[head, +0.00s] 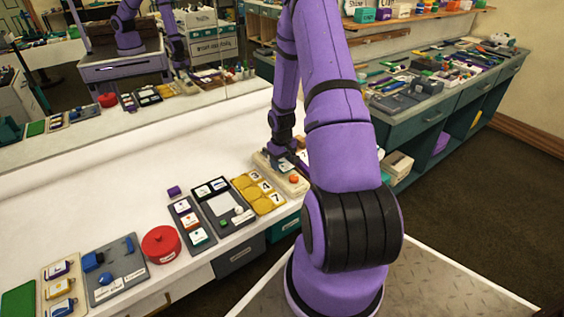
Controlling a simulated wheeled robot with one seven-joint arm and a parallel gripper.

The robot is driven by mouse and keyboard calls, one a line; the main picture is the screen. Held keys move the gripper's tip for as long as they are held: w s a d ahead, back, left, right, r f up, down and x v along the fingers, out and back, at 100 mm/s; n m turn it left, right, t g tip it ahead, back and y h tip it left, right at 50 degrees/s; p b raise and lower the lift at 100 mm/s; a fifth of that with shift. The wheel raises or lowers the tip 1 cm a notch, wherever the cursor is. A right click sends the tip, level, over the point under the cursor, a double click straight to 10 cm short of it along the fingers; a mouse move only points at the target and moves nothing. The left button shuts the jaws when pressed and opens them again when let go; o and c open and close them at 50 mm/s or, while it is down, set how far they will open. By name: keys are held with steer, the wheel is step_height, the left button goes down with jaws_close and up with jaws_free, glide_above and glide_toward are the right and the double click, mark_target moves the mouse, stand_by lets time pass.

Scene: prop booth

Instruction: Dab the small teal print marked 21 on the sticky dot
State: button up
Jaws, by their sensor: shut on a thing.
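My gripper (289,156) is low over a beige tray (262,160) at the right end of the white counter. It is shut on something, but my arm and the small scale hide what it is. A small orange round thing (294,179) shows on that tray, just in front of my gripper. White cards with purple, red and teal marks lie in a dark tray; the teal-marked card (198,237) is nearest the front. I cannot read a 21 on any of them. I cannot tell which thing is the sticky dot.
Left of my gripper are a yellow numbered tray (246,184), a dark tray with pale panels (211,209), a purple block (174,191), a red round tin (161,244) and a grey tray with blue pieces (106,284). A mirror stands behind. The counter's back strip is clear.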

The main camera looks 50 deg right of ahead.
steer(key=shift+r, duration=2.95)
steer(key=w+a+n, duration=0.1)
steer(key=w+a, duration=0.3)
steer(key=a, duration=0.6)
steer(key=w+a, duration=0.4)
steer(key=a, duration=0.6)
steer(key=w+a+n, duration=0.1)
steer(key=w+a, duration=0.4)
steer(key=a, duration=0.6)
steer(key=shift+f+n, duration=0.3)
steer(key=shift+d, duration=0.15)
